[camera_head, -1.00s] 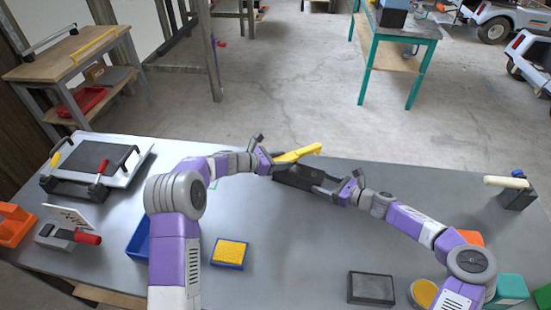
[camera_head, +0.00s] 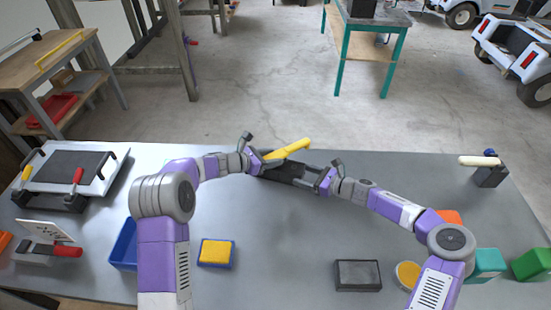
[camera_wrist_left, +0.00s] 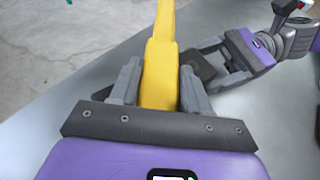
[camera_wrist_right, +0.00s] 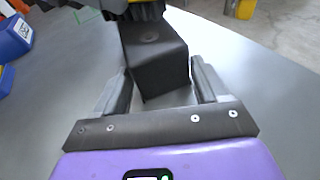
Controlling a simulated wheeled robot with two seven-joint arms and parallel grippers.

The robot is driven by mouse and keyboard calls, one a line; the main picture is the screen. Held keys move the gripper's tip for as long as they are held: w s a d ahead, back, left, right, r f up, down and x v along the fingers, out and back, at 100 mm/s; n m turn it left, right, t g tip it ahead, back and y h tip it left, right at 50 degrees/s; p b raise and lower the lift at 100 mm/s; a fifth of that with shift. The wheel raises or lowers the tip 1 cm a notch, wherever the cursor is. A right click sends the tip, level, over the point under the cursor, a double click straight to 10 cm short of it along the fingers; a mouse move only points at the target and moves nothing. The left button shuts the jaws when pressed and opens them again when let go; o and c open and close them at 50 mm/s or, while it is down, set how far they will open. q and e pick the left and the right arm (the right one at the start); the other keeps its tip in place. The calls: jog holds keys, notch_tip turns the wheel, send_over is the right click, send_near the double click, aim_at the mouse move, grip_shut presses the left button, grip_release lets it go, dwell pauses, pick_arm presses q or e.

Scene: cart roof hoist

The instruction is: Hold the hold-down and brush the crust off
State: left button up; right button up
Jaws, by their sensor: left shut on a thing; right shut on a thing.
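The yellow brush (camera_head: 288,150) is in my left gripper (camera_head: 261,163), near the table's far edge. In the left wrist view its yellow handle (camera_wrist_left: 160,75) runs between the closed fingers (camera_wrist_left: 158,90). The dark hold-down (camera_head: 285,174) lies on the table just under and beside the brush. My right gripper (camera_head: 323,182) is shut on its right end. In the right wrist view the hold-down's black block (camera_wrist_right: 155,60) sits between the fingers (camera_wrist_right: 160,90), with dark bristles (camera_wrist_right: 140,12) above its far part. Any crust is too small or hidden to tell.
A blue tray (camera_head: 123,248), a yellow sponge in a blue dish (camera_head: 216,253) and a grey box (camera_head: 357,275) stand nearer me. A black rack (camera_head: 65,170) is at the left, a stand with a cream roller (camera_head: 480,161) at the right.

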pick_arm(q)
jog(key=shift+w+a, duration=0.25)
jog(key=shift+a, duration=0.9)
jog(key=shift+w+a, duration=0.25)
jog(key=shift+a, duration=0.95)
jog(key=shift+w+a, duration=0.25)
jog(key=shift+a, duration=0.9)
pick_arm(e)
jog(key=shift+d, duration=0.1)
pick_arm(q)
jog(key=shift+s+d, duration=0.35)
jog(key=shift+d, duration=1.2)
jog(key=shift+s+d, duration=0.35)
jog(key=shift+d, duration=1.25)
jog(key=shift+s+d, duration=0.35)
jog(key=shift+d, duration=1.2)
jog(key=shift+d+r, duration=0.1)
jog(key=shift+r, duration=3.95)
pick_arm(e)
jog(key=o, duration=1.1)
jog(key=shift+c, duration=0.2)
